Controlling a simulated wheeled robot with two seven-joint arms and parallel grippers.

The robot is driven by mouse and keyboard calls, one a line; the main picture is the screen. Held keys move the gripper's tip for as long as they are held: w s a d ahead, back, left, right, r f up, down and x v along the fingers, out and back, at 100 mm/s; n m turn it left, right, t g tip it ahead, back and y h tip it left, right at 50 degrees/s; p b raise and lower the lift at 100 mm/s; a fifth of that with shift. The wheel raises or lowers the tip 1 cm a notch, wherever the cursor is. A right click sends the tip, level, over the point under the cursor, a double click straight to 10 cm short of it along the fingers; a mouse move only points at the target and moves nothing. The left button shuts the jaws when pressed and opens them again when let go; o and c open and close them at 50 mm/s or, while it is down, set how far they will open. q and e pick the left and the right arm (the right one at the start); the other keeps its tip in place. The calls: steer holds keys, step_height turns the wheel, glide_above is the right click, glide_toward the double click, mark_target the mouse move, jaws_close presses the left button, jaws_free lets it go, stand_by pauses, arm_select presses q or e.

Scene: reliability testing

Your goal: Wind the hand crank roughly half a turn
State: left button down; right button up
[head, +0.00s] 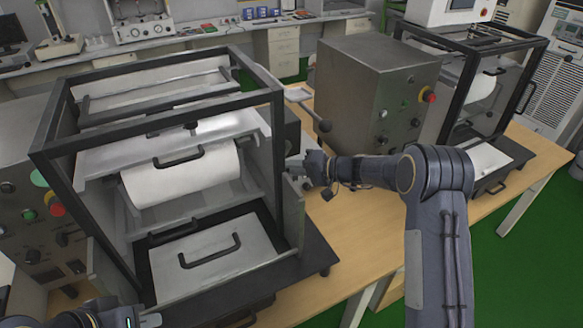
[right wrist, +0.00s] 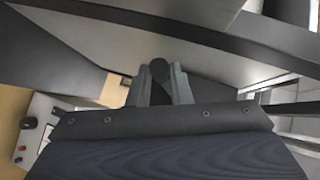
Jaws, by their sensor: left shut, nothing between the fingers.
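A black-framed machine (head: 158,80) with a white roller (head: 185,178) stands at the left of the bench. On its right side a short lever with a dark ball end (head: 323,127) sticks out; it looks like the hand crank. My right gripper (head: 293,164) is beside the machine's right side, below that ball. In the right wrist view the right gripper's fingers (right wrist: 160,88) stand apart with a dark round knob (right wrist: 158,69) at their tips; whether they grip it is unclear. My left gripper (head: 140,320) is partly in view at the bottom left, shut and empty.
A grey metal control box (head: 372,90) stands right of the crank, and a second framed machine (head: 490,75) stands further right. The wooden bench top (head: 370,230) is clear in front of the box. A control panel with buttons (head: 35,205) is at the far left.

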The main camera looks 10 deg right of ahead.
jaws_close()
steer(key=m+y+b, duration=0.1)
steer(key=b, duration=0.4)
steer(key=a+m+y+b, duration=0.1)
steer(key=b, duration=0.4)
steer(key=shift+s+t, duration=0.2)
steer(key=shift+t, duration=0.1)
steer(key=shift+r+m+y+b, duration=0.3)
steer(key=shift+y+b, duration=0.1)
steer(key=shift+b, duration=0.2)
steer(key=shift+a+r, duration=0.1)
steer(key=shift+r, duration=0.05)
steer(key=o, duration=0.6)
jaws_free()
steer(key=shift+o, duration=0.2)
